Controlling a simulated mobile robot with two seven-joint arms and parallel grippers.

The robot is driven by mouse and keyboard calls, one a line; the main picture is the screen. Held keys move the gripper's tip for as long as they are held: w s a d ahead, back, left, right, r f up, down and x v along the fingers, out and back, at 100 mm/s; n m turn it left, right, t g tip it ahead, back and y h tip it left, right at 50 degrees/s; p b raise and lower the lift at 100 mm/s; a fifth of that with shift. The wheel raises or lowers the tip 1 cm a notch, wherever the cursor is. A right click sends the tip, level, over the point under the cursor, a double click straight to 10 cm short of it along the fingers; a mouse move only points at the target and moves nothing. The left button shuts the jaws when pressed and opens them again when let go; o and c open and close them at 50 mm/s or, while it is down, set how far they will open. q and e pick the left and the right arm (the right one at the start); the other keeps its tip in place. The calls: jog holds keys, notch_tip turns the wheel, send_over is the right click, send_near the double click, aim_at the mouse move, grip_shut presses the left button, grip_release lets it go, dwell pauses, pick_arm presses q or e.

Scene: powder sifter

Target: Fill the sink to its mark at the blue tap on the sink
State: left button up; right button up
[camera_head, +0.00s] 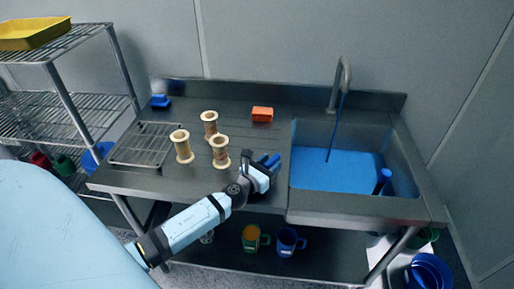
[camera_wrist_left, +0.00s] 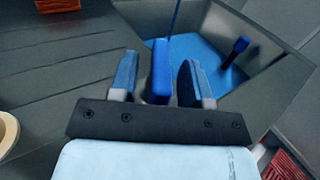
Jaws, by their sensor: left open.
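The grey sink (camera_head: 402,172) is set into the right half of the metal counter, with a flat blue surface like water (camera_head: 335,170) inside it. A thin blue stream (camera_head: 330,140) runs down from the curved grey spout (camera_head: 341,78) into it. A level mark cannot be made out. My left gripper (camera_head: 268,162) is open at the sink's left front. In the left wrist view its two blue fingers (camera_wrist_left: 158,78) stand on either side of an upright blue lever (camera_wrist_left: 160,70), apparently the tap's handle, with small gaps showing. My right gripper is out of view.
A blue-topped dark post (camera_head: 383,180) stands in the sink at right. Several wooden spools (camera_head: 220,151), an orange block (camera_head: 262,114) and a wire rack (camera_head: 146,146) sit on the counter to the left. Mugs (camera_head: 287,241) stand on the shelf below.

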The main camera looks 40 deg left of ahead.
pick_arm(q)
jog(key=s+b, duration=0.2)
jog(key=s, duration=0.9)
jog(key=shift+s+f+b, duration=0.1)
jog(key=shift+s+b, duration=0.2)
jog(key=shift+s+a, duration=0.1)
jog(key=shift+s, duration=0.45)
dwell(0.9)
dwell(1.6)
